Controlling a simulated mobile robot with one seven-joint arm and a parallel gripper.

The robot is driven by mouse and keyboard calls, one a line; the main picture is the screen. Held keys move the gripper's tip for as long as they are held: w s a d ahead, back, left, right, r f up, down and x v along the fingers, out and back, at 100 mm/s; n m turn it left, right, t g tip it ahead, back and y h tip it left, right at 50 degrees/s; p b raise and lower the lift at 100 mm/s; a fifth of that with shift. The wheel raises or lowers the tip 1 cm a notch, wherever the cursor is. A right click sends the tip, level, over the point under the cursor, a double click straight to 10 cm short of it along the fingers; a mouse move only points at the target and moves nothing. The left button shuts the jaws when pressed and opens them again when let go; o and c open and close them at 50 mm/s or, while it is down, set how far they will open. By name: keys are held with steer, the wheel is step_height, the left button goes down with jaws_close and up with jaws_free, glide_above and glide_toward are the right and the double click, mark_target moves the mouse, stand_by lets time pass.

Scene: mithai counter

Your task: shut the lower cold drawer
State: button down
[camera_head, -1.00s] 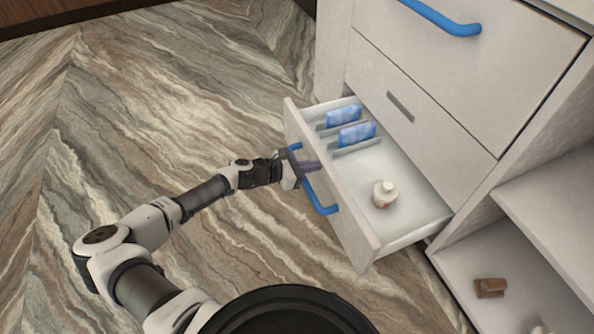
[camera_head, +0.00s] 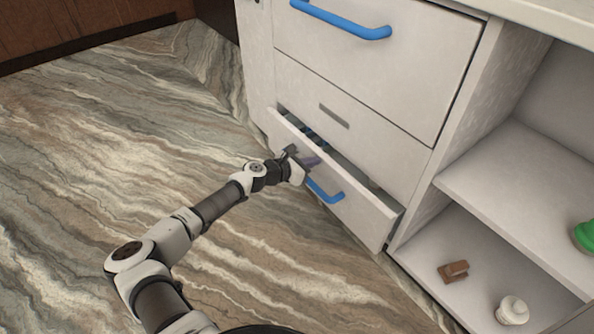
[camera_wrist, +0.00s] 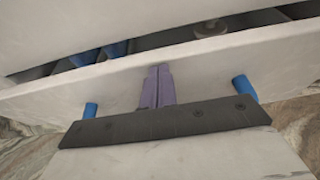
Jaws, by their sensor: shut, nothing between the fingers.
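The lower cold drawer (camera_head: 355,205) is a white drawer low in the cabinet, open by a narrow gap, with its blue handle (camera_head: 325,192) on the front. In the wrist view the drawer front (camera_wrist: 215,70) spans the picture, and the handle's two blue ends show on either side of my fingers. My gripper (camera_head: 312,161) is at the drawer front, by the handle. Its purplish fingers (camera_wrist: 157,88) are shut together with nothing between them, tips at or close to the front panel. Blue items and a round pale item show partly through the gap.
An upper drawer with a blue handle (camera_head: 345,22) is shut above. A panel with a grey slot (camera_head: 334,116) sits between. Open shelves at the right hold a brown block (camera_head: 453,271), a white bottle-like item (camera_head: 512,310) and a green item (camera_head: 585,236). The floor at left is clear.

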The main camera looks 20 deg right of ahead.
mark_target(324, 154)
steer(key=d, duration=0.1)
steer(key=w+d, duration=0.1)
steer(key=d, duration=0.2)
steer(key=shift+w+d+b, duration=0.25)
steer(key=shift+d+b, duration=0.05)
steer(key=shift+d, duration=0.1)
steer(key=shift+w+d+r, duration=0.1)
steer(key=shift+w+d, duration=0.1)
steer(key=shift+r, duration=0.1)
